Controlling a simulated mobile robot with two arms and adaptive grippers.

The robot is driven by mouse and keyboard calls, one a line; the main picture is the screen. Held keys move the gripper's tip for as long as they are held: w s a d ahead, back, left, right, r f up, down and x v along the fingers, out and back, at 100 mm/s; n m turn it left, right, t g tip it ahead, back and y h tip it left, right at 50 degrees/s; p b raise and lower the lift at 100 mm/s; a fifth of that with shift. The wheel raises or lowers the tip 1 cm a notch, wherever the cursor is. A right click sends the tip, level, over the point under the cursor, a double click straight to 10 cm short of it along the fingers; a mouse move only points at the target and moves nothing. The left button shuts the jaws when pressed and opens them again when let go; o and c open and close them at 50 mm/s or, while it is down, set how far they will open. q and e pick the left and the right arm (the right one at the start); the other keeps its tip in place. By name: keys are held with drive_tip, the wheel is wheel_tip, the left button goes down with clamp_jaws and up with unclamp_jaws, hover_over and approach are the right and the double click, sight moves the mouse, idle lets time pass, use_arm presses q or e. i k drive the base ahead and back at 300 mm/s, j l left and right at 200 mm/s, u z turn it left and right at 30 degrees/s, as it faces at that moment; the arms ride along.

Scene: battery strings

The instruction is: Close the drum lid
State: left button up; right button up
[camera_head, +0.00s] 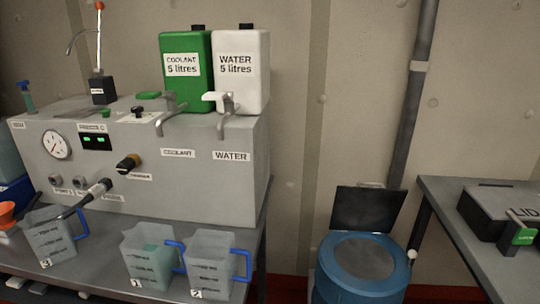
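A blue drum (330,285) stands on the floor in the gap between the two tables, cut off by the bottom edge of the view. Its dark, flat lid (367,208) stands up at the back of the drum, tilted open. The round grey top (365,257) inside the blue rim is uncovered. A small white knob (411,254) shows at the drum's right side. Neither of my grippers is in view.
A left table holds a grey panel box (140,165), green coolant (186,70) and white water (241,75) canisters, and jugs (217,263) near its front edge. A right table (450,200) bears a dark case (490,208). A pipe (412,100) runs behind the drum.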

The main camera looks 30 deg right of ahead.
sight(374, 210)
drive_tip(key=z, duration=1.65)
